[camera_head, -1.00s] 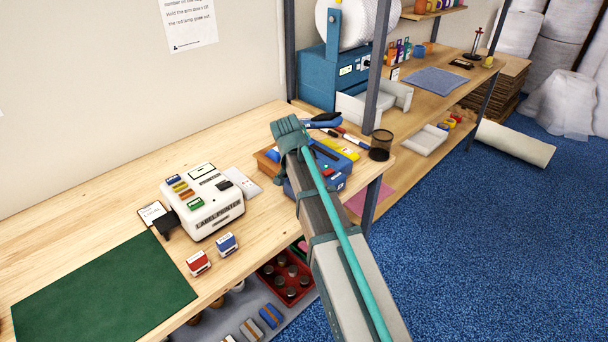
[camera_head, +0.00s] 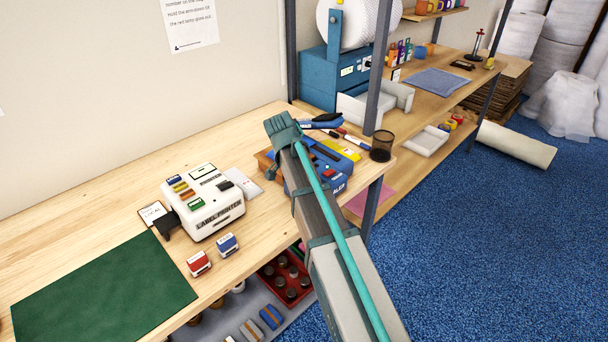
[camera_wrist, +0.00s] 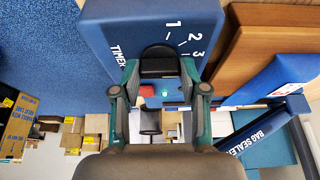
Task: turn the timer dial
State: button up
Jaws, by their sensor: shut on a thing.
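The black timer dial (camera_wrist: 158,55) shows in the wrist view on a blue panel (camera_wrist: 112,25) marked TIMER, with the numbers 1, 2 and 3 beside it. My gripper (camera_wrist: 160,72) has one finger on each side of the dial and is shut on it. In the head view the blue bag sealer (camera_head: 338,184) stands at the right end of the wooden bench. My gripper (camera_head: 283,128) is over its left part, and my arm hides much of the sealer and the dial.
A white label printer (camera_head: 214,207) stands left of the sealer, with red (camera_head: 199,263) and blue (camera_head: 227,244) stamps in front. A black mesh cup (camera_head: 381,146) and pens (camera_head: 352,138) are close behind the sealer.

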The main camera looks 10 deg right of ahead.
jog(key=o, duration=1.1)
jog(key=shift+o, duration=0.2)
jog(key=v, duration=1.2)
jog(key=shift+d, duration=0.1)
